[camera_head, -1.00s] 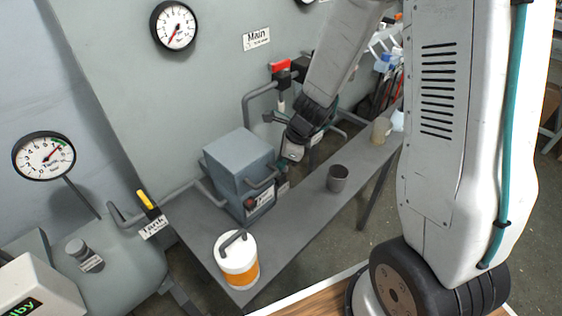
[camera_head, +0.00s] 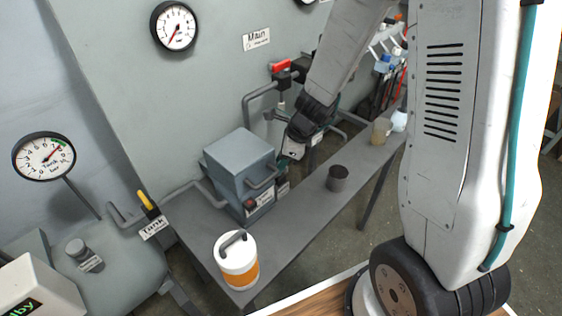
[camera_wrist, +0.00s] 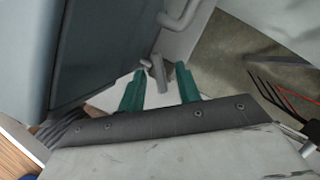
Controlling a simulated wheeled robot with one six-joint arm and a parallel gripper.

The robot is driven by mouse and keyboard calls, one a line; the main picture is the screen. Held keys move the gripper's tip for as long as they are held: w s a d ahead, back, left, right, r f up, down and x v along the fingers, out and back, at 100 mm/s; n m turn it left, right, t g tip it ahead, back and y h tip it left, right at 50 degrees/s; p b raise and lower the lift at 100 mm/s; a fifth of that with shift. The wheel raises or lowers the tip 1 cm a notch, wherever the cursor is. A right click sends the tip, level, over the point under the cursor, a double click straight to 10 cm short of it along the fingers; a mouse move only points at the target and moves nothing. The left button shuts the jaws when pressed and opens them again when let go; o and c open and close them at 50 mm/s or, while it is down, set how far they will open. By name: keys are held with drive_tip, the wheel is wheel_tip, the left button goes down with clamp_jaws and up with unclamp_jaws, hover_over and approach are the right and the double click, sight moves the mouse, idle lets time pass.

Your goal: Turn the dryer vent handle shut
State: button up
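The dryer appears to be the grey-blue box (camera_head: 238,155) on the bench, with a bar handle on its front and small labels and dark reddish knobs low down. In the wrist view its dark side (camera_wrist: 105,45) fills the left. My gripper (camera_wrist: 160,88) shows two teal fingers, apart and empty. A small grey lever-like fitting (camera_wrist: 157,70) shows in the gap just beyond the fingertips; I cannot tell whether it is touched or is the vent handle. In the head view my gripper (camera_head: 291,148) is beside the box's right side, its fingertips mostly hidden.
A dark cup (camera_head: 337,179) and a beige jug (camera_head: 381,131) stand on the grey bench (camera_head: 305,215). A white and orange canister (camera_head: 237,262) stands at its near end. A red-handled valve (camera_head: 281,66) and pipes are on the wall behind. The tank (camera_head: 125,265) is at left.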

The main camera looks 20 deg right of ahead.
drive_tip(key=v, duration=0.7)
drive_tip(key=shift+r, duration=0.1)
